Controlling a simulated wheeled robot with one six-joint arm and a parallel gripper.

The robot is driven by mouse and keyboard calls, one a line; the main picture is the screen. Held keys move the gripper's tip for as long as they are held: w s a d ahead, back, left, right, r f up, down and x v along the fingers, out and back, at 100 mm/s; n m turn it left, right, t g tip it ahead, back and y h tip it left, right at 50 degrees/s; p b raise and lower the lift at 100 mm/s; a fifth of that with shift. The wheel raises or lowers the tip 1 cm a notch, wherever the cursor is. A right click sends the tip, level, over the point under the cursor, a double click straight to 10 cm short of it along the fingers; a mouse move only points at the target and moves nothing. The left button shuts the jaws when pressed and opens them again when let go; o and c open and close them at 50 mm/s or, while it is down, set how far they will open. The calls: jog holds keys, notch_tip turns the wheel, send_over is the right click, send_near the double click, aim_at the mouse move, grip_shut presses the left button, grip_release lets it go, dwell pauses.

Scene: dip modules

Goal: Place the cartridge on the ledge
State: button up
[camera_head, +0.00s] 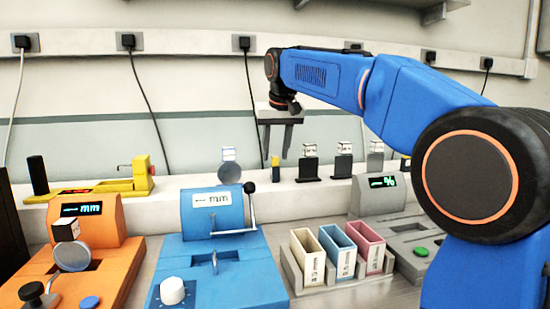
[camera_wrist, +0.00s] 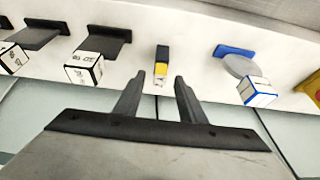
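A small black-and-yellow piece, which looks like the cartridge (camera_head: 275,174), stands upright on the white ledge (camera_head: 120,207) along the back wall. In the wrist view the cartridge (camera_wrist: 161,67) shows just beyond the gap between my fingertips, with a small pale end. My gripper (camera_head: 278,150) points down above the ledge, over the cartridge. Its two dark fingers are apart with nothing held between them, and they also show in the wrist view (camera_wrist: 159,80). A gap seems to remain between the fingertips and the cartridge; contact cannot be seen.
Labelled cubes on dark stands (camera_head: 309,165) and a grey disc with a blue-edged cube (camera_head: 229,170) flank the cartridge. A yellow fixture (camera_head: 140,180) is at the ledge's left. Below are orange (camera_head: 100,270), blue (camera_head: 230,270) and grey (camera_head: 405,235) machines and a three-slot holder (camera_head: 300,280).

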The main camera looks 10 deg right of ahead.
jog(key=v, duration=0.9)
jog(key=shift+s+r, duration=0.15)
jog(key=shift+r, duration=0.1)
jog(key=shift+s, duration=0.1)
